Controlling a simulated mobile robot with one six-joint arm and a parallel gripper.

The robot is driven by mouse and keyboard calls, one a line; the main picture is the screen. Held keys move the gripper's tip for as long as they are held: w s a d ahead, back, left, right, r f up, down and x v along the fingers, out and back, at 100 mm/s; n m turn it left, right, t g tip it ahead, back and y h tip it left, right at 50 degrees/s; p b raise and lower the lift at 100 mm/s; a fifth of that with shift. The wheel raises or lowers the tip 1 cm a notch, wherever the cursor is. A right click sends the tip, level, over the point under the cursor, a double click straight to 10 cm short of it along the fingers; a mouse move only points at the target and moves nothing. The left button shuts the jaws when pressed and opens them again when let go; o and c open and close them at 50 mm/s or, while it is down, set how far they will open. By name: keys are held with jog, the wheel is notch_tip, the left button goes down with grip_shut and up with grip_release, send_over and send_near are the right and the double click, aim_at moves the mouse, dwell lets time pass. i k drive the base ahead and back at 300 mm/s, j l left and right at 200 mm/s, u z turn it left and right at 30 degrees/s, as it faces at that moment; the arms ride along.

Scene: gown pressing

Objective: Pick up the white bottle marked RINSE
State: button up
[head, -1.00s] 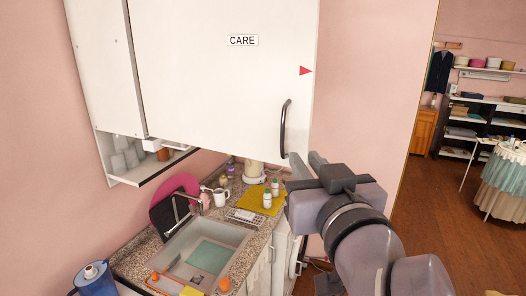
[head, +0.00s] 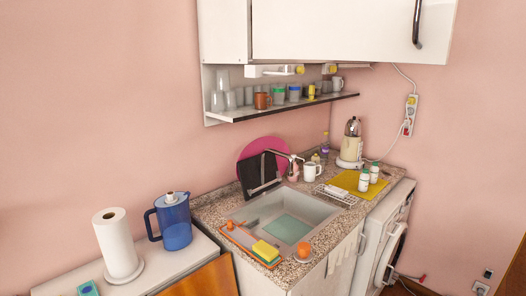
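The nearer white bottle (head: 364,182) is slightly left of the farther white bottle (head: 374,173). Their labels are too small to read, so I cannot tell whether either is marked RINSE. My gripper is not in view now.
A sink (head: 259,225) is set in the speckled counter (head: 213,208). A blue jug (head: 175,225) and paper roll (head: 116,244) stand left. A shelf (head: 290,107) and wall cabinet (head: 330,30) overhang the counter.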

aim_at(364, 178)
jog(key=i+l+u, duration=0.3)
jog(key=l, duration=0.25)
jog(key=i+l+u, duration=0.3)
jog(key=l, duration=0.25)
jog(key=l+u, duration=0.3)
jog(key=l, duration=0.35)
jog(key=i+l+u, duration=0.15)
jog(key=l+u, duration=0.15)
jog(key=l, duration=0.35)
jog(key=l+u, duration=0.3)
jog(key=l, duration=0.4)
jog(key=k+l+z, duration=0.15)
jog(key=l, duration=0.2)
jog(key=l+z, duration=0.2)
jog(key=k+l+z, duration=0.15)
jog(key=l, duration=0.35)
jog(key=k+l+u, duration=0.1)
jog(key=l, duration=0.4)
jog(key=k+l+u, duration=0.15)
jog(key=k+l, duration=0.15)
jog(key=l, duration=0.15)
jog(key=k+l+u, duration=0.1)
jog(key=k+l, duration=0.15)
jog(key=l, duration=0.15)
jog(key=k+l+u, duration=0.15)
jog(key=l, duration=0.3)
jog(key=k, duration=0.1)
